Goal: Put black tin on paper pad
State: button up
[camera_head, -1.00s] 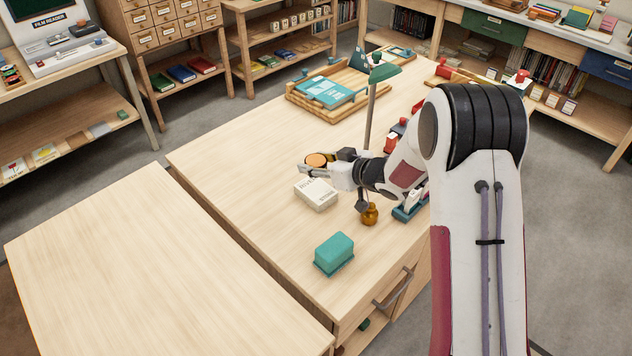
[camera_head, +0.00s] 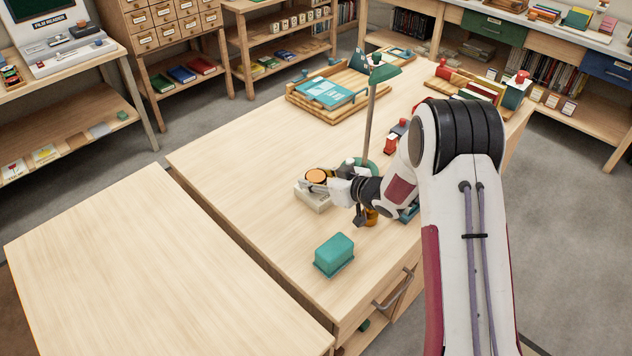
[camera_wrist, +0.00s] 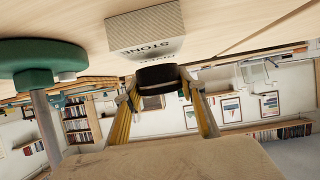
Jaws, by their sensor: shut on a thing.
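The paper pad (camera_head: 311,202) is a pale block on the table, partly hidden behind the tin and gripper in the head view. In the wrist view the pad (camera_wrist: 145,30) shows printed letters on one side, close beyond the tin. The tin overlaps the pad in the picture; I cannot tell whether they touch.
A green lamp (camera_head: 382,74) stands close behind my gripper; its base (camera_wrist: 40,58) is near in the wrist view. An amber bottle (camera_head: 371,216) is beside my wrist. A teal box (camera_head: 334,255) sits nearer the front. A wooden tray (camera_head: 340,105) lies farther back. The table's left side is clear.

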jog(key=shift+f, duration=0.65)
jog(key=shift+f, duration=0.15)
jog(key=o, duration=1.2)
jog(key=shift+c, duration=0.2)
jog(key=v, duration=1.2)
